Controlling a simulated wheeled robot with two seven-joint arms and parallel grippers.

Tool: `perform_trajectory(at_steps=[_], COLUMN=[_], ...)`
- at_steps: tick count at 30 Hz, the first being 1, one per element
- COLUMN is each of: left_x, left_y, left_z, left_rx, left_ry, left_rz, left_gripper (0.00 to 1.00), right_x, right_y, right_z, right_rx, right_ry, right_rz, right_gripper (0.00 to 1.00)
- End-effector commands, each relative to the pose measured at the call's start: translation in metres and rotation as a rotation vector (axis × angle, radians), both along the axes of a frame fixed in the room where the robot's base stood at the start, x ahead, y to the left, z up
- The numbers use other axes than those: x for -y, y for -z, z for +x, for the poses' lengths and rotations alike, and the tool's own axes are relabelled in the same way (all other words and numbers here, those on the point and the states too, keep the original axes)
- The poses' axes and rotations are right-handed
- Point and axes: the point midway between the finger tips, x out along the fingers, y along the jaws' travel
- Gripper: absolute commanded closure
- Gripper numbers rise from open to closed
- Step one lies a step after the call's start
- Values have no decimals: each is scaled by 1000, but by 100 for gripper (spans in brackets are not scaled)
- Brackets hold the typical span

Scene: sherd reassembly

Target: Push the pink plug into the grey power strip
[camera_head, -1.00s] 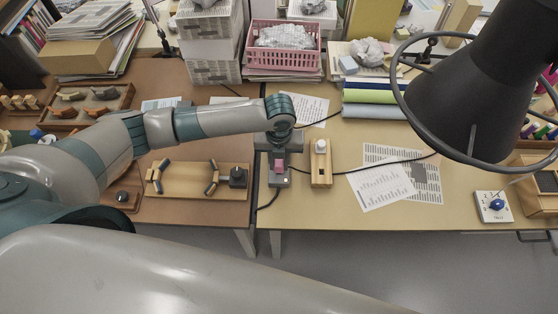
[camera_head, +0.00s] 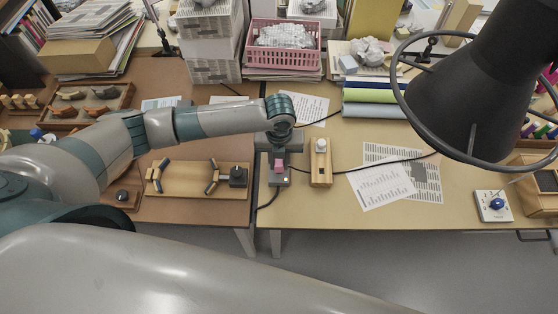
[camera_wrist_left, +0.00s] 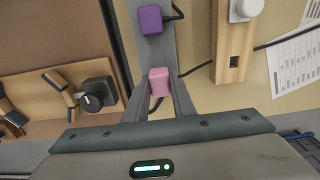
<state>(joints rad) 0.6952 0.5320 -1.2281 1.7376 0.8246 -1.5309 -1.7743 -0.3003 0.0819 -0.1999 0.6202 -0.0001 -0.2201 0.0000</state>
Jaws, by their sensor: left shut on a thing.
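The pink plug (camera_head: 279,164) is over the grey power strip (camera_head: 284,182) near the front edge of the table. In the left wrist view the pink plug (camera_wrist_left: 159,78) sits between the fingers of my left gripper (camera_wrist_left: 160,88), which is shut on it. Behind it runs the grey power strip (camera_wrist_left: 162,50), with a purple plug (camera_wrist_left: 150,19) farther along it. The plug's underside is hidden, so I cannot tell how deep it sits. My right gripper is not in view.
A wooden block with a white knob (camera_head: 320,160) stands just right of the strip. Papers (camera_head: 400,180) lie right. A black lamp (camera_head: 487,80) hangs at upper right.

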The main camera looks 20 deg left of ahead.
Motion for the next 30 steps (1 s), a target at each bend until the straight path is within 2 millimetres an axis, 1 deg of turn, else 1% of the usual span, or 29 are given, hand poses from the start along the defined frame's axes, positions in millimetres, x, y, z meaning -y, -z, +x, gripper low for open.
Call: perform_trajectory(at_steps=[30], left_x=[0], left_y=[14], left_z=[-1], left_rx=[-1], left_ry=[0], left_rz=[1], left_gripper=[99], right_x=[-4], right_y=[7], right_z=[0], right_rx=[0], right_ry=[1], right_rz=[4], right_gripper=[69])
